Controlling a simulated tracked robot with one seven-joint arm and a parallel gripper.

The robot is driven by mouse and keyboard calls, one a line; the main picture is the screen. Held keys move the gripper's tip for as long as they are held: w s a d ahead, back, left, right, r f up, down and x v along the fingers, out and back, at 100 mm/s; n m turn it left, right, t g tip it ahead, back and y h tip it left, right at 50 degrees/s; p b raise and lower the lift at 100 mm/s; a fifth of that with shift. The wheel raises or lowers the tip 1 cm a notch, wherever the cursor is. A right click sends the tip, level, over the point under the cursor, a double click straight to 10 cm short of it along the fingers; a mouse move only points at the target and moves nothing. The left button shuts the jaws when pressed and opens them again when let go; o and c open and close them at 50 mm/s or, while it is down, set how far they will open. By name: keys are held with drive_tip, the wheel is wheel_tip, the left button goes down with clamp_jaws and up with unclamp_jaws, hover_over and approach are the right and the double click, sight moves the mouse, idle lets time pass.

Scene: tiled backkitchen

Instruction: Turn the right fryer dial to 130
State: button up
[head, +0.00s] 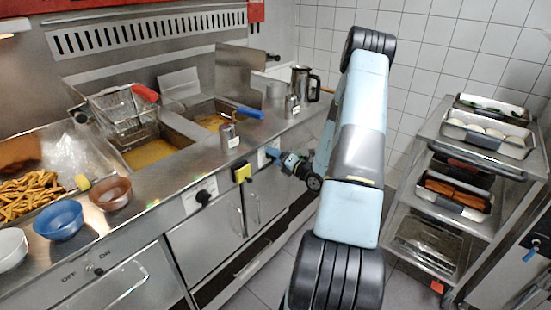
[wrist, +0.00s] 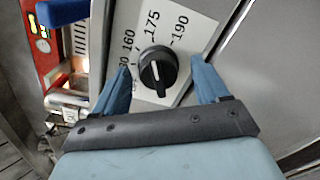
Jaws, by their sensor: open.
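The right fryer dial (wrist: 158,68) is a round black knob with a raised grip bar and a small pale mark, on a white plate (wrist: 190,30). The plate reads 160, 175 and 190; a number ending in 30 is partly hidden by the left finger. The pale mark appears to point toward the bottom of the wrist view, away from those numbers. My gripper (wrist: 160,63) is open, one blue finger on each side of the dial, with visible gaps. In the head view my gripper (head: 271,153) is at the front panel, hiding the dial.
A left dial (head: 203,197) sits on the same panel. A yellow block (head: 242,173) sticks out from the front just left of my gripper. A tray trolley (head: 468,160) stands at right.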

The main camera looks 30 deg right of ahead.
drive_tip(key=c, duration=1)
drive_tip(key=shift+c, duration=0.2)
drive_tip(key=shift+n, duration=0.3)
drive_tip(key=n, duration=1.1)
drive_tip(key=shift+d+f+n, duration=0.1)
drive_tip(key=shift+f+n, duration=0.05)
drive_tip(key=shift+n, duration=1.95)
